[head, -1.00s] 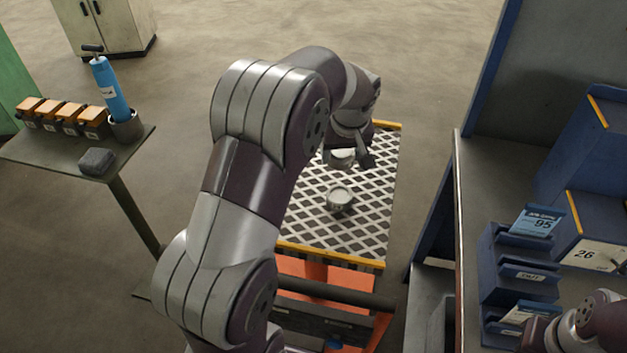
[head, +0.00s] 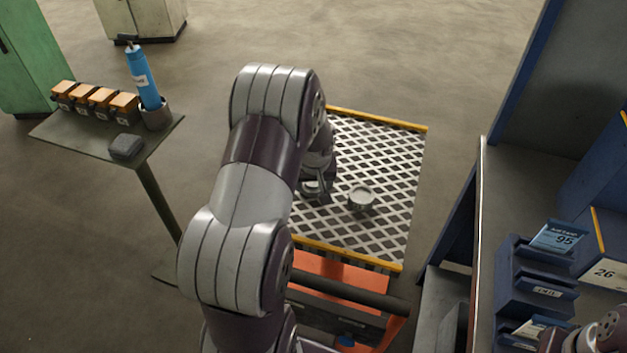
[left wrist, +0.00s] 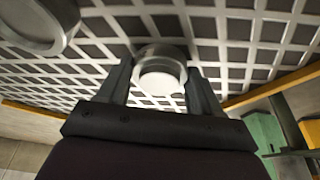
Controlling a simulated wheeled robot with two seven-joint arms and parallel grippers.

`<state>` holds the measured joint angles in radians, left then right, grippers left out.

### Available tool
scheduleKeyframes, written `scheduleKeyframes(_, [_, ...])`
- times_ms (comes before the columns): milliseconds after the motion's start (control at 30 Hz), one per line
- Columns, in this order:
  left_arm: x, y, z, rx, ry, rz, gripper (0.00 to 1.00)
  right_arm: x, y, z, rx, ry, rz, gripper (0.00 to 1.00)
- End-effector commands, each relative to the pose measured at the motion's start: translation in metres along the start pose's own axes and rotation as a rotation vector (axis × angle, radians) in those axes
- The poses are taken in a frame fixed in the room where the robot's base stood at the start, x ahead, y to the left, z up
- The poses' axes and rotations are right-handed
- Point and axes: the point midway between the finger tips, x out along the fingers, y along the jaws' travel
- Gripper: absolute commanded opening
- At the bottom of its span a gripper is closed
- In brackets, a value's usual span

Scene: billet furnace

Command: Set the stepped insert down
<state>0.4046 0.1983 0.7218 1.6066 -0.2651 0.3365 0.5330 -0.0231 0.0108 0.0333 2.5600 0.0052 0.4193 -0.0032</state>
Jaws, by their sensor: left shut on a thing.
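My left gripper (head: 318,196) is over the lattice-topped table (head: 385,150), just left of a round grey metal piece (head: 361,198) standing on it. In the left wrist view the gripper (left wrist: 162,82) is shut on the stepped insert (left wrist: 160,72), a pale round metal piece with a rim, between its two fingers. The head view shows little of the insert, as my arm and gripper cover it. It is close to the lattice; I cannot tell whether it touches. The standing round piece also shows in the wrist view (left wrist: 38,22), apart from the insert.
The lattice top has yellow front and back edges (head: 350,252) and free room at its right and back. A side stand (head: 85,135) at left holds a blue cylinder (head: 143,80), orange-topped blocks and a dark block (head: 126,147). Blue bins (head: 540,270) stand at right.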

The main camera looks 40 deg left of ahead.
Motion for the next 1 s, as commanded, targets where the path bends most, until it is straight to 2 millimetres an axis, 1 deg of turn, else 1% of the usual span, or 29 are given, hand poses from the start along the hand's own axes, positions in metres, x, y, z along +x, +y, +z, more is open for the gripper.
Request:
scheduleKeyframes(167, [0.003, 0.000, 0.000, 0.000, 0.003, 0.001, 0.06, 0.004, 0.000, 0.001, 0.000, 0.000, 0.000, 0.00])
scheduleKeyframes(200, [0.002, 0.000, 0.001, 0.000, 0.000, 0.000, 0.78, 0.002, 0.000, 0.000, 0.000, 0.000, 0.000, 0.00])
scheduleKeyframes(233, [0.002, 0.000, 0.001, 0.000, 0.000, 0.000, 0.88, 0.002, 0.000, 0.000, 0.000, 0.000, 0.000, 0.00])
scheduleKeyframes(267, [0.002, 0.000, 0.001, 0.000, 0.000, 0.000, 0.90, 0.002, 0.000, 0.000, 0.000, 0.000, 0.000, 0.00])
scheduleKeyframes(500, [0.001, 0.000, 0.001, 0.000, 0.000, 0.000, 0.90, 0.002, 0.000, 0.000, 0.000, 0.000, 0.000, 0.00])
scheduleKeyframes(567, [-0.004, 0.000, -0.001, 0.000, 0.000, 0.000, 0.90, -0.003, 0.000, 0.000, 0.000, 0.000, 0.000, 0.00])
scheduleKeyframes(600, [-0.005, 0.000, -0.001, 0.000, 0.002, 0.000, 0.90, 0.000, 0.000, 0.000, 0.000, 0.000, 0.000, 0.00])
scheduleKeyframes(667, [-0.016, 0.000, -0.001, 0.000, 0.004, 0.000, 0.90, 0.000, 0.000, 0.000, 0.000, 0.000, 0.000, 0.00])
scheduleKeyframes(900, [-0.080, 0.000, -0.001, 0.000, 0.005, 0.002, 0.90, 0.003, 0.000, 0.000, 0.000, 0.000, 0.000, 0.00])
scheduleKeyframes(1000, [-0.101, 0.000, -0.001, 0.000, 0.004, 0.001, 0.90, 0.003, 0.000, 0.000, 0.000, 0.000, 0.000, 0.00])
